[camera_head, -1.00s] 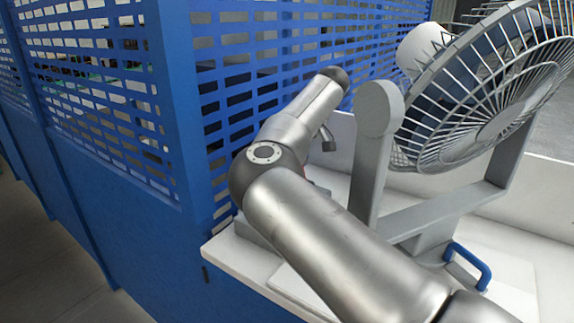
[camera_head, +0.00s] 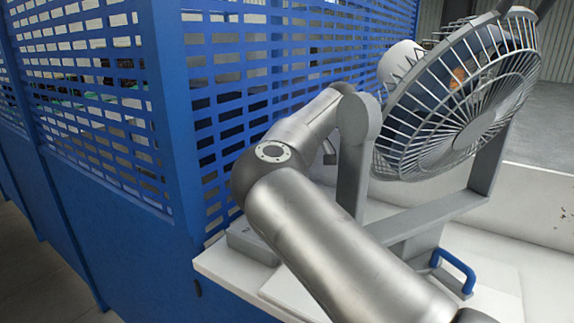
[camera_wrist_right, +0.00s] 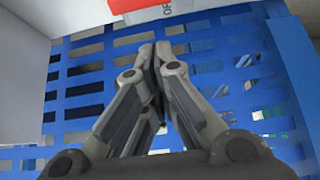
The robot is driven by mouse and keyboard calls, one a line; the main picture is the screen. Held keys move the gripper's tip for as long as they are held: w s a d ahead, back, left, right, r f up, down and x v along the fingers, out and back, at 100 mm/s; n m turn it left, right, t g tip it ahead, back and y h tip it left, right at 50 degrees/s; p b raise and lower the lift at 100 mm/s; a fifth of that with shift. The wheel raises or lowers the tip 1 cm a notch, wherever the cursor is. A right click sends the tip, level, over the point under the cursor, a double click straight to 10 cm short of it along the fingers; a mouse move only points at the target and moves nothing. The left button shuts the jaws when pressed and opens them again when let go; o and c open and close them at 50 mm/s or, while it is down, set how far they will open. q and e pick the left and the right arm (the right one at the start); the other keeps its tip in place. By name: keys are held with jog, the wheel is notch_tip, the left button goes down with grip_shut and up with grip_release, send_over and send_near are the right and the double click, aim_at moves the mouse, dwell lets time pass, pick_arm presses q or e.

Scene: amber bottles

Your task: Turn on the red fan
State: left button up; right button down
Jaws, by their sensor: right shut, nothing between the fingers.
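The fan (camera_head: 460,95) has a grey wire cage and a grey U-shaped bracket (camera_head: 352,165); blue parts show inside, and no red shows on it. My right arm reaches past the bracket's left side, and its far end is hidden behind the bracket in the head view. In the right wrist view my right gripper (camera_wrist_right: 155,48) is shut and empty, its fingertips together. Above the tips, at the top edge, is a light panel (camera_wrist_right: 160,14) with a red patch (camera_wrist_right: 130,5) and partly cut-off letters. I cannot tell whether the tips touch it. My left gripper is not in view.
A blue slatted partition (camera_head: 240,100) stands left of and behind the fan. The fan stands on a white table (camera_head: 225,265) with a grey box (camera_head: 250,243) near its left edge. A blue handle (camera_head: 456,272) sits at the fan's base.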

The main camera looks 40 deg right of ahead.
jog(key=shift+w+f, duration=0.1)
jog(key=shift+w, duration=0.05)
notch_tip(320, 180, up, 10)
dwell(0.6)
dwell(0.4)
